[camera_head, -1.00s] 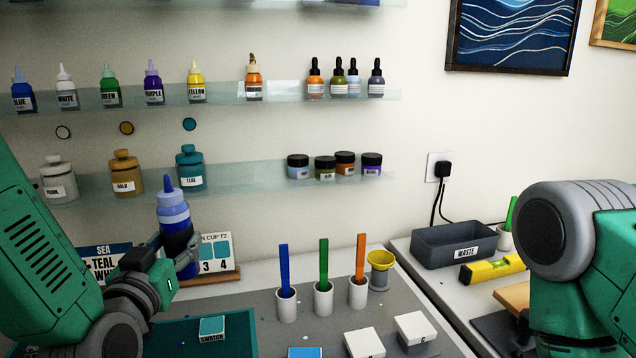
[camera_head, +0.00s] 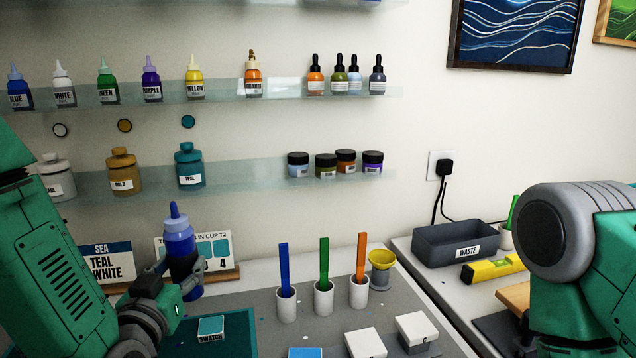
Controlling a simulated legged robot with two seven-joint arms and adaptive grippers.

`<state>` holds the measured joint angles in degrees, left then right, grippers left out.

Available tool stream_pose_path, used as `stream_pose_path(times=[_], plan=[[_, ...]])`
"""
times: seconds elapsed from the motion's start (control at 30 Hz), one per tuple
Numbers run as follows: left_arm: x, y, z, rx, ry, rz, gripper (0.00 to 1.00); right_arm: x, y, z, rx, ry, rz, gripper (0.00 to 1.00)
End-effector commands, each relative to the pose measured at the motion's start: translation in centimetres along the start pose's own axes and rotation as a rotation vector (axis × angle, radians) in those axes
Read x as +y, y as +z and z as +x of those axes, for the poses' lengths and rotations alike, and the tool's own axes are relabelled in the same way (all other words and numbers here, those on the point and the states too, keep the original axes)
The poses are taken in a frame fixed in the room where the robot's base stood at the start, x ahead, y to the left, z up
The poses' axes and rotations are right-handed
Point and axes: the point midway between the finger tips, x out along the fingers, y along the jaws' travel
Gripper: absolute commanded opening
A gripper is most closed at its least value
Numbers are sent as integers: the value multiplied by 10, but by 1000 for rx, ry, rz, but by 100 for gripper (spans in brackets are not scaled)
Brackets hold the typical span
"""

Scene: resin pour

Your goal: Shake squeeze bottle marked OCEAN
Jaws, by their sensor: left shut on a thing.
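A blue squeeze bottle (camera_head: 180,240) with a dark body and a blue pointed nozzle is in my left gripper (camera_head: 178,278). It stands nearly upright above the bench, in front of the sign cards. My left gripper is shut on its lower body, and the fingers partly cover it. No marking can be read on this bottle, so I cannot tell whether it says OCEAN. On the right side my right arm shows, but its gripper is out of view.
Cups with blue, green and orange sticks (camera_head: 323,295) stand on the grey mat right of the bottle, beside a yellow funnel (camera_head: 381,262). A teal tray (camera_head: 236,335) lies below the gripper. Glass shelves with bottles (camera_head: 222,93) are behind. A waste bin (camera_head: 455,243) stands right.

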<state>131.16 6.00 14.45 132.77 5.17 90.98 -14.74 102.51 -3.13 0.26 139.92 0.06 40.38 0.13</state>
Motion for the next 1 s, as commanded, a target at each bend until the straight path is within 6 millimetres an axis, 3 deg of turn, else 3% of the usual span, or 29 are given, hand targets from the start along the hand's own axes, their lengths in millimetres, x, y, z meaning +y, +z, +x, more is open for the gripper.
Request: stream_pose_path(times=[0.03, 0.1, 0.17, 0.3, 0.33, 1.0], plan=[[0, -33, 1, 27, 1, -3, 10, 0, -1, 0, 2, 0, 0, 40], [0, -65, -1, 29, 0, -3, 10, 0, -1, 0, 3, 0, 0, 40], [0, -69, -3, 20, -1, -2, 9, 0, -1, 0, 3, 0, 0, 40], [0, -7, -2, -2, 0, 0, 10, 0, 0, -1, 1, 0, 0, 40], [0, -1, -1, 3, 0, 0, 10, 0, 0, -1, 0, 0, 0, 40], [0, -4, 0, 13, 0, -1, 10, 0, -1, 0, 2, 0, 0, 40]])
